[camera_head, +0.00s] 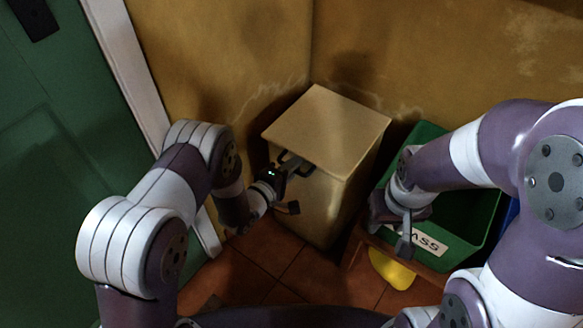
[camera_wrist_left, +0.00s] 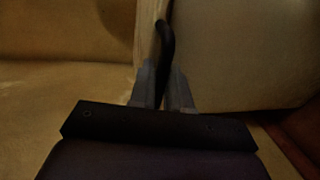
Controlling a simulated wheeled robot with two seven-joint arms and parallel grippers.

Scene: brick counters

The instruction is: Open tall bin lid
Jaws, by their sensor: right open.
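The tall bin (camera_head: 318,205) stands in the corner, a tan box with a flat square lid (camera_head: 327,125) that looks closed. A dark handle (camera_head: 291,163) is on the lid's front left edge. My left gripper (camera_head: 289,176) is at this handle. In the left wrist view the dark curved handle (camera_wrist_left: 165,45) runs between the two grey fingertips (camera_wrist_left: 161,85), which are close against it. My right gripper (camera_head: 392,228) is open and empty, in front of the green crate to the right of the bin.
A green crate (camera_head: 430,132) with a white label stands on a low wooden support right of the bin. A yellow object (camera_head: 391,268) is below it. Walls close in behind the bin, and a green door (camera_head: 60,160) is at left. Tiled floor (camera_head: 310,275) is clear in front.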

